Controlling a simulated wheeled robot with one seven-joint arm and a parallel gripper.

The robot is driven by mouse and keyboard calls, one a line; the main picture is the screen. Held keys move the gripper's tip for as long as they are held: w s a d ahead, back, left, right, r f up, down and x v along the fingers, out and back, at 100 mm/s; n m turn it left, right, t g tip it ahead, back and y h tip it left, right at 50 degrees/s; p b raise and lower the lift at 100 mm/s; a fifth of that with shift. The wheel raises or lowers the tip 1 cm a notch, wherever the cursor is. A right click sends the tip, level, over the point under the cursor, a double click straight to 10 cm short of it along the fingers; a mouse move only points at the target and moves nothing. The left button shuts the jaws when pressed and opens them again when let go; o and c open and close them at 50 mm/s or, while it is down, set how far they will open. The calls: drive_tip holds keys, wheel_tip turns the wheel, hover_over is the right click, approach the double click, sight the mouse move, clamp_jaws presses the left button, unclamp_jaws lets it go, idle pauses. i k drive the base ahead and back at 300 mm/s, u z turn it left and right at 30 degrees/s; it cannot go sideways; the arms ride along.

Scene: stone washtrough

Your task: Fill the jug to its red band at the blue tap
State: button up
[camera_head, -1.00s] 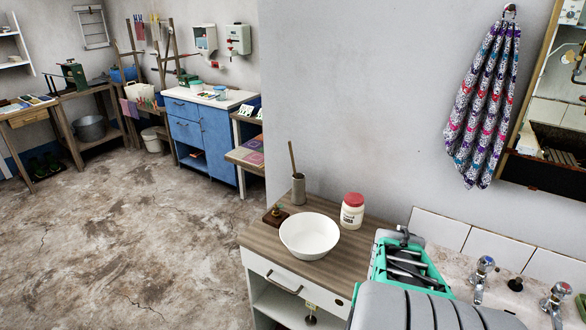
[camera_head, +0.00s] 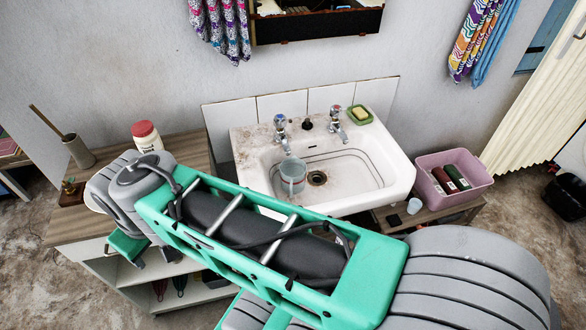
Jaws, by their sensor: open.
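A small translucent grey-blue jug (camera_head: 293,176) stands in the sink's basin, below and just in front of the left tap (camera_head: 281,132). I cannot make out a red band or any water in it. The left tap's cap looks bluish; the right tap (camera_head: 337,125) looks reddish, but both caps are tiny. No stream shows from either tap. The white sink (camera_head: 398,172) is partly hidden at its front by my arm. My gripper (camera_head: 154,258) is open and empty, at the left in front of the cabinet, apart from the jug and mostly behind my arm.
A wooden-topped cabinet (camera_head: 190,150) left of the sink holds a red-lidded jar (camera_head: 147,137) and a brush holder (camera_head: 78,151). Soap (camera_head: 360,114) lies on the sink's back right corner. A pink tub (camera_head: 477,198) with bottles and a white cup (camera_head: 414,206) stand on the right.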

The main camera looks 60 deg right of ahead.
sight(280, 120)
drive_tip(key=z, duration=1.85)
